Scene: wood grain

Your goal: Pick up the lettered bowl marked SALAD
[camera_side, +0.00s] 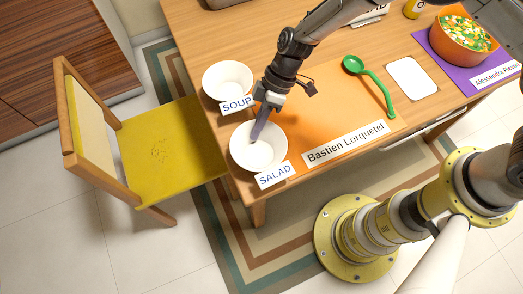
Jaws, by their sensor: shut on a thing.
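The white bowl with the SALAD label (262,158) is at the table's near left corner, by the orange placemat. The label SALAD (275,175) is on its near side. My gripper (256,138) reaches down over the bowl's far rim and is shut on it. The fingertips are small, and I cannot tell whether the bowl is lifted off the table. A second white bowl with the label SOUP (228,76) stands just behind it, apart from my gripper.
The orange placemat (330,120) bears the name card Bastien Lorquetel (345,143). A green spoon (375,85) and a white card (412,78) lie to the right. An orange bowl of vegetables (462,42) is at far right. A yellow chair (170,150) stands left of the table.

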